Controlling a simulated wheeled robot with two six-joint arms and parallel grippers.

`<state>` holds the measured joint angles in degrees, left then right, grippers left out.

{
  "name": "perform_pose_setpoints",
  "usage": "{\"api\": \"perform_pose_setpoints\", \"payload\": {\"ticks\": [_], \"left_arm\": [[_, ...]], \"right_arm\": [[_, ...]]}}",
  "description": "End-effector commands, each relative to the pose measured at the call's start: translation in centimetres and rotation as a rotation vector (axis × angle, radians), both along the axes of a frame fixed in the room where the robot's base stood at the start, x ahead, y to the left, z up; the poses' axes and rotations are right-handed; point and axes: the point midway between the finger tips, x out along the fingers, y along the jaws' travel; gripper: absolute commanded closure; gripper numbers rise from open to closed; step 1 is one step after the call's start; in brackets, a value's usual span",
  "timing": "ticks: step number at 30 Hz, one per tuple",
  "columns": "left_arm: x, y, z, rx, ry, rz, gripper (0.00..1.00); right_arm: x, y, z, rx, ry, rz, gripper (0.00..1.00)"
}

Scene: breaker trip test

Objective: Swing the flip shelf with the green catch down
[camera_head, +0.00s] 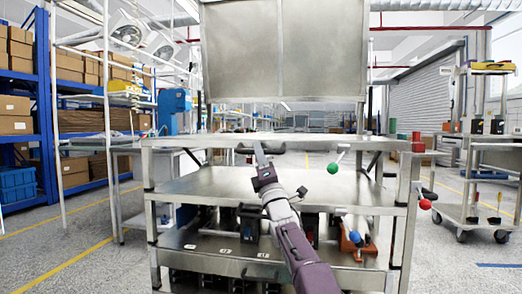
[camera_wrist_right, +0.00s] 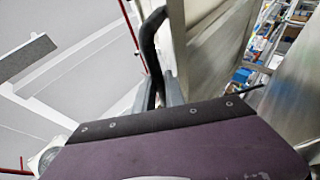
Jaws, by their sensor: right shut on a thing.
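A steel bench stands ahead, with a metal shelf (camera_head: 200,139) seen nearly edge-on across its top. A green ball catch (camera_head: 333,167) on a short lever hangs below the shelf's front edge, right of centre. A dark handle (camera_head: 275,150) sits under that edge; in the right wrist view it is a black curved bar (camera_wrist_right: 151,40) beside a metal panel (camera_wrist_right: 205,45). My right gripper (camera_head: 262,160) is shut on the handle, its fingers also showing in the wrist view (camera_wrist_right: 165,90). My left gripper is not in view.
A large upright metal panel (camera_head: 284,50) stands above the bench. A lower steel shelf (camera_head: 205,184) is mostly bare. A red ball (camera_head: 425,204) sticks out at the bench's right side. A trolley (camera_head: 480,212) stands right; blue racks (camera_head: 42,95) with boxes stand left.

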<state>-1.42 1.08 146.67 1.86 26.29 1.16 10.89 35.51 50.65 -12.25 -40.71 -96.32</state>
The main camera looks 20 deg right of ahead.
Motion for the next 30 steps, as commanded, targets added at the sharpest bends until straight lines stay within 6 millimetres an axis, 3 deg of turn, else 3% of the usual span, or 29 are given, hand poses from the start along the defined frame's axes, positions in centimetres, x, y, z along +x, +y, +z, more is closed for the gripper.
{"api": "perform_pose_setpoints", "payload": {"ticks": [1, 11, 12, 13, 14, 24, 30], "left_arm": [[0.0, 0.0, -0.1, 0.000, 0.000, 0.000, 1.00], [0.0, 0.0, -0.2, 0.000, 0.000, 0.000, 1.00], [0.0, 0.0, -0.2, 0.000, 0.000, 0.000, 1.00], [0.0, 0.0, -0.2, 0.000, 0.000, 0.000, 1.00], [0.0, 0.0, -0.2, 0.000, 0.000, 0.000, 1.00], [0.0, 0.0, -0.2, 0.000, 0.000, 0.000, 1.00], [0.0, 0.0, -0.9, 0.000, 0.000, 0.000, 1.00]], "right_arm": [[0.4, -0.1, -0.8, 0.001, 0.014, -0.001, 1.00], [0.7, -0.1, -1.2, 0.002, 0.021, -0.001, 1.00], [0.7, -0.1, -1.2, 0.002, 0.021, -0.001, 0.74], [0.7, -0.1, -1.2, 0.002, 0.021, -0.001, 0.66], [0.6, -0.1, -1.1, 0.002, 0.020, -0.001, 0.64], [0.4, 0.0, -0.8, 0.001, 0.013, 0.000, 0.64], [-0.5, -0.1, -1.7, 0.002, 0.013, 0.001, 0.64]]}}
